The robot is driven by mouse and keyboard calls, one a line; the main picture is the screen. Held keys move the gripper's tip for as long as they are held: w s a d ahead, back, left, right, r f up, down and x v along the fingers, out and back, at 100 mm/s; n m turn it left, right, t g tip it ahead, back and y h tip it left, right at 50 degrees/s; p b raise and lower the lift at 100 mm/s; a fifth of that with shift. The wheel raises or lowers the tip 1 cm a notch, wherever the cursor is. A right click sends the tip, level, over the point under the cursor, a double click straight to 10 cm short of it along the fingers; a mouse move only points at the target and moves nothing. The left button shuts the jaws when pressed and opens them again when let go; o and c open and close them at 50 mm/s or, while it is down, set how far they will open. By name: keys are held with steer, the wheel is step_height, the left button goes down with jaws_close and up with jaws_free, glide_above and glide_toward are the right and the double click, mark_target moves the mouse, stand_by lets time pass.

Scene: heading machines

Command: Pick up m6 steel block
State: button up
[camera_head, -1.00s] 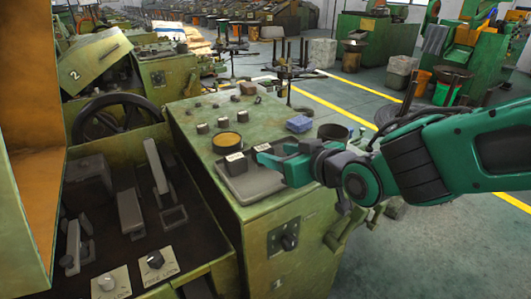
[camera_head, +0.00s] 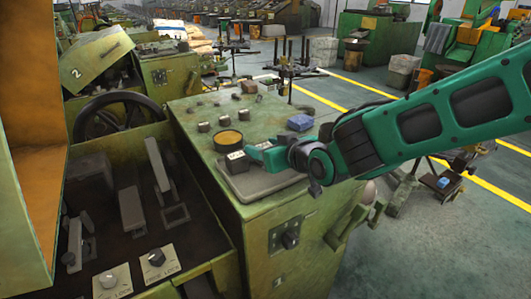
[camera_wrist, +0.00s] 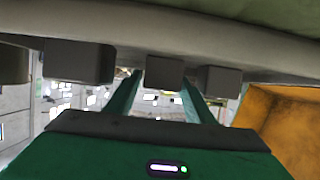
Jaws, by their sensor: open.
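Small dark steel blocks with pale tops stand on the green machine top; no label is readable, so I cannot tell which is m6. One block (camera_head: 237,162) stands at the back edge of a grey tray, just left of my gripper (camera_head: 254,152). My gripper is open and low over the tray's back edge. In the wrist view, a grey block (camera_wrist: 164,72) shows between the two green fingers of my gripper (camera_wrist: 160,79), towards their tips. Other grey blocks stand either side, one at left (camera_wrist: 79,62) and one at right (camera_wrist: 219,80). Contact with the fingers is not visible.
The grey tray (camera_head: 265,184) lies on the machine top (camera_head: 225,189). A round tan-topped dish (camera_head: 228,140) is behind the near block. Two more blocks (camera_head: 204,127) (camera_head: 224,121) stand farther back. A blue item (camera_head: 300,122) lies to the right. Levers and a handwheel (camera_head: 115,120) are left.

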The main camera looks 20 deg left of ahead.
steer(key=shift+r, duration=0.1)
jaws_close()
